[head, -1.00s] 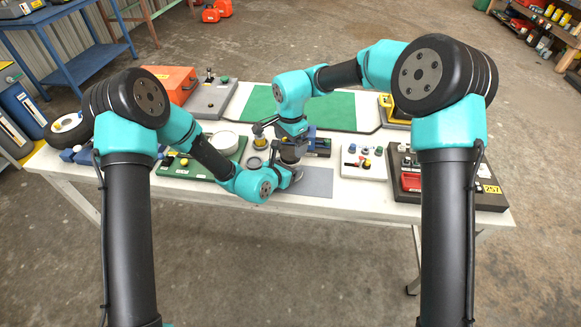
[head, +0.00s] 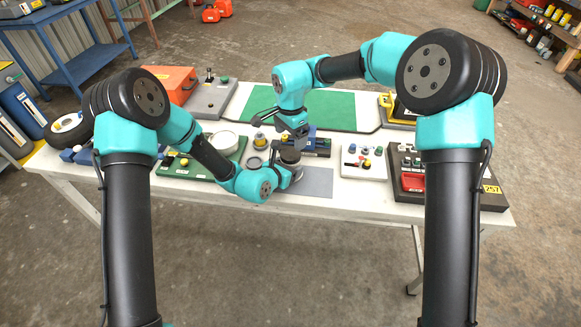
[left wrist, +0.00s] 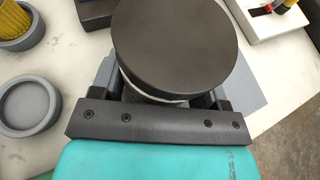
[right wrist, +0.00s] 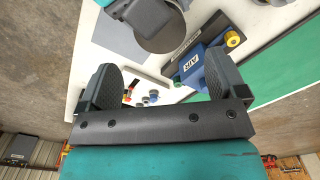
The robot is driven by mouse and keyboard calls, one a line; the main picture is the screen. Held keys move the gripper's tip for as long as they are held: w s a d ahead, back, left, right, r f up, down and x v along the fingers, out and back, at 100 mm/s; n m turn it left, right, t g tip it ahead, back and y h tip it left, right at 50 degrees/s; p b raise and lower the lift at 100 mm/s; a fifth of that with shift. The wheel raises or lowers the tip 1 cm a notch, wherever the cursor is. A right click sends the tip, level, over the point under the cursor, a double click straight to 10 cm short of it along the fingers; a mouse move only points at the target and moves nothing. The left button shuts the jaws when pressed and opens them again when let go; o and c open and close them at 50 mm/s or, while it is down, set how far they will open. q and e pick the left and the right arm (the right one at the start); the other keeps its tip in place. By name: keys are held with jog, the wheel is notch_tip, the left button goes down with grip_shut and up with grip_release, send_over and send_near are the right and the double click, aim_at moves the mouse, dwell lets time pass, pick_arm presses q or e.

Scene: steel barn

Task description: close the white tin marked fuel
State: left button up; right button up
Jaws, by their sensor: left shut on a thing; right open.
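The tin stands in my left gripper (left wrist: 165,100), which is shut around its body. Only a pale strip of the tin (left wrist: 150,90) shows below a wide dark round lid (left wrist: 178,45), and I see no marking. The lid sits on top of the tin and looks level; how tightly it is seated I cannot tell. The lid also shows at the top of the right wrist view (right wrist: 165,25). My right gripper (head: 293,128) is open and empty above the tin; in the right wrist view its fingers (right wrist: 164,80) are spread apart.
A grey round dish (left wrist: 28,105) and a yellow item in a grey holder (head: 260,139) stand left of the tin. A blue block (right wrist: 205,65) is close behind it. A white board with knobs (head: 363,163) lies to the right. A grey mat (head: 318,182) is bare beside the tin.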

aim_at(290, 153)
jog(key=shift+f, duration=3.6)
jog(key=c, duration=0.9)
jog(key=o, duration=1)
jog(key=shift+r, duration=2.3)
jog(key=shift+o, duration=0.4)
notch_tip(290, 153, up, 12)
